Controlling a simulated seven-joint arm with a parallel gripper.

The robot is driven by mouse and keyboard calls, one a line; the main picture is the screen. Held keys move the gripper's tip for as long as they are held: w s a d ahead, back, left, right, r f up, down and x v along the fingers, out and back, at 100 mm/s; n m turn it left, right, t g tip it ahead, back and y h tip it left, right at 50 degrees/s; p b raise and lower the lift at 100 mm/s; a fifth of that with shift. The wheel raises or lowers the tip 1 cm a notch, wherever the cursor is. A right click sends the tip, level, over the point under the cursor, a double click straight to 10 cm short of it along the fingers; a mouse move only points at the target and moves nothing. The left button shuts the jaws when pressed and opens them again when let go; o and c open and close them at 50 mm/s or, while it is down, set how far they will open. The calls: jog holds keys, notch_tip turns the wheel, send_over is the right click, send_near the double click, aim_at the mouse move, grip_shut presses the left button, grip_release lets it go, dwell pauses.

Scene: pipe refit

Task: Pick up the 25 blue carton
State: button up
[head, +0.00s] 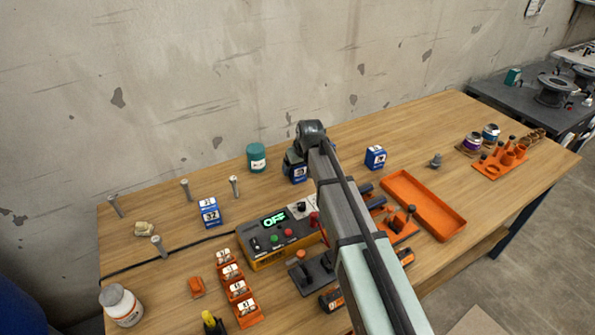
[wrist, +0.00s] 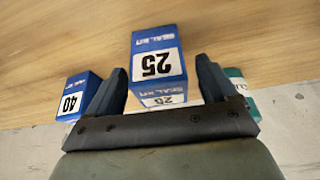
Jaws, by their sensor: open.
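The 25 blue carton (wrist: 157,62) is a small blue box with a white label, seen in the middle of the wrist view. It stands between the two fingers of my gripper (wrist: 161,74), which is open, with one dark finger on each side. I cannot tell whether either finger touches it. In the head view the carton (head: 298,176) shows partly below my wrist, near the back of the wooden table. My arm hides its right part, and the gripper fingers are hard to make out there.
A blue 40 carton (wrist: 78,96) stands beside the left finger in the wrist view; a teal can (wrist: 240,92) is by the right finger. The head view shows another blue carton (head: 209,211), an orange tray (head: 451,222) and a control box (head: 270,255).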

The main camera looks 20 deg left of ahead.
jog(key=shift+x, duration=1.1)
jog(key=c, duration=1.1)
jog(key=shift+o, duration=0.2)
jog(key=shift+r, duration=0.15)
